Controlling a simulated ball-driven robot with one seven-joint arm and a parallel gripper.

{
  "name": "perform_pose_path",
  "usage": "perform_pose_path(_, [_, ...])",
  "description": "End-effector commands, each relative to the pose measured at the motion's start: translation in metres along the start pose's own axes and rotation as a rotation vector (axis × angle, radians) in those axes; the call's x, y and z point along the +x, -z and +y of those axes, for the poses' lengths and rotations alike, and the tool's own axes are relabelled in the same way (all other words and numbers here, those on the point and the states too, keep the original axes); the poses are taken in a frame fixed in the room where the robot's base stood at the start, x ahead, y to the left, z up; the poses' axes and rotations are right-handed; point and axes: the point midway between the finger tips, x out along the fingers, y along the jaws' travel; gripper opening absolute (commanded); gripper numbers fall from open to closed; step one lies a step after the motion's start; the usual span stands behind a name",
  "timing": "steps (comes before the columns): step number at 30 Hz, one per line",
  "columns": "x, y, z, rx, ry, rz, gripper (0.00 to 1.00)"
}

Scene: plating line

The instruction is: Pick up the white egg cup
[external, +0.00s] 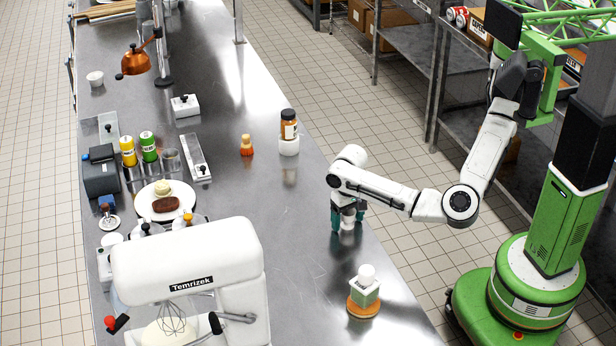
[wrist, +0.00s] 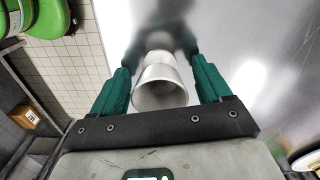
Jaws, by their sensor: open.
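The white egg cup (wrist: 160,88) stands between the two green fingers of my gripper (wrist: 160,84) in the wrist view, its open rim toward the camera. A gap shows on each side between cup and fingers, so the jaws are open around it and not closed on it. In the external view my gripper (external: 347,219) points down at the right side of the steel counter, with its fingertips low near the surface. There the egg cup is mostly hidden by the fingers.
A white mixer (external: 190,262) fills the front left.

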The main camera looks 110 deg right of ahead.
Motion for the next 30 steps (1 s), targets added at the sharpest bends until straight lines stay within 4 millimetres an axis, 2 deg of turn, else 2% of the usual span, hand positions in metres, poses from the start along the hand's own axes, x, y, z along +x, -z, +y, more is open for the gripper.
perform_pose_path(5, [0.0005, -0.0001, -0.0001, 0.000, 0.000, 0.000, 0.77])
perform_pose_path(23, [-0.0001, -0.0001, -0.0001, 0.000, 0.000, 0.000, 0.21])
perform_pose_path(30, [-0.0004, 0.0000, -0.0002, 0.000, 0.001, 0.000, 0.19])
